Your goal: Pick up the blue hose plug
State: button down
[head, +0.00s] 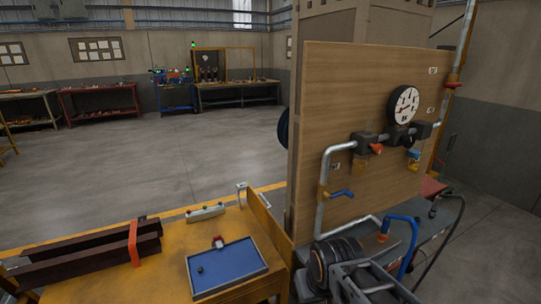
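A small blue lever-shaped part (342,193) sits on the pipe at the panel's lower left. Grey and black machinery at the bottom edge, in front of the bench, looks like part of my arm. It hides some of the bench and the hose's lower end. I cannot make out gripper fingers or anything held.
The wooden panel (342,110) carries a round gauge (403,104), pipes and valves. A yellow table (175,240) at left holds a blue tray (228,269), dark beams (85,252) and a red clamp-like part (134,243). A black hose (456,235) hangs at right. Open floor lies behind.

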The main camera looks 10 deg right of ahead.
aim_at(387, 221)
jog(key=z, duration=3.1)
jog(key=i, duration=1.05)
jog(key=u, duration=3.05)
